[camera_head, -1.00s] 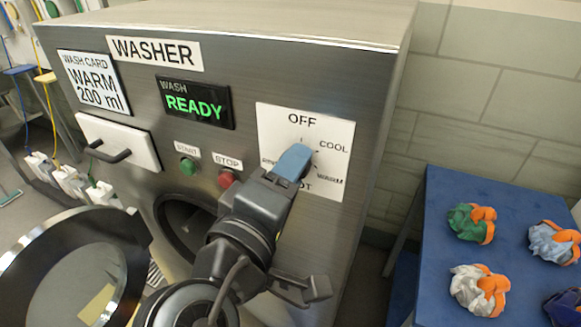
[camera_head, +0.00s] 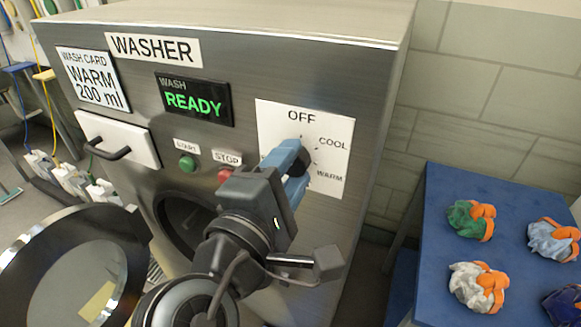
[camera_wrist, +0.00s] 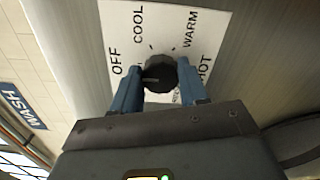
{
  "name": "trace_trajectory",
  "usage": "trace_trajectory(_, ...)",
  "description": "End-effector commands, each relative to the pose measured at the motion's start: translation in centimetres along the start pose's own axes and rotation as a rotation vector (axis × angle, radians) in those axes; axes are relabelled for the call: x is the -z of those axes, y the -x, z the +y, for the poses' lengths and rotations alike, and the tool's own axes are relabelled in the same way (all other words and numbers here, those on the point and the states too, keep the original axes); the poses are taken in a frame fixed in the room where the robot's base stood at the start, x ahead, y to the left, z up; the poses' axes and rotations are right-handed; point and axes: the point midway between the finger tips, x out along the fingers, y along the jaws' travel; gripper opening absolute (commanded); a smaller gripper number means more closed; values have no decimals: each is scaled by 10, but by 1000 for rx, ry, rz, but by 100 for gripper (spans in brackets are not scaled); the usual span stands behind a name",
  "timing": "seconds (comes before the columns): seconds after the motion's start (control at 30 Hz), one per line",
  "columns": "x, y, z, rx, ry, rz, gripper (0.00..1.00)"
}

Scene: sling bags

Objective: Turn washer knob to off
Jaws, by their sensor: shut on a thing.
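The washer knob (camera_head: 303,158) is dark and round, on a white dial plate (camera_head: 337,118) at the right of the steel front. In the wrist view the knob (camera_wrist: 160,72) sits between the two blue fingers of my gripper (camera_wrist: 158,78), which is shut on it from both sides. A faint line on the knob's face lies toward the OFF side; I cannot tell exactly which mark it meets. OFF, COOL, WARM and HOT show in the wrist view. In the head view my gripper (camera_head: 292,163) hides the dial's lower left part.
The wash display (camera_head: 194,102) reads READY. The START button (camera_head: 187,162) and STOP button (camera_head: 225,174) are close left of my gripper. A round door (camera_head: 125,245) stands open at lower left. A blue table (camera_head: 440,200) with several sling bags stands right.

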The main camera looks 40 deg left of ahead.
Motion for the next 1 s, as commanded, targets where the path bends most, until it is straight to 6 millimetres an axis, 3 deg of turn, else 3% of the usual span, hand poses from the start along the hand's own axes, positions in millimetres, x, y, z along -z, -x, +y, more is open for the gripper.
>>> trace_trajectory(0.33, 1, 0, -1, 1, 4, 3, 13)
trace_trajectory(0.37, 1, 1, -1, 1, 4, 3, 46)
trace_trajectory(0.6, 1, 0, 0, 1, 2, 1, 69)
trace_trajectory(0.87, 1, 2, -1, 0, 2, 1, 69)
trace_trajectory(1.0, 2, 15, -2, 1, 0, 3, 69)
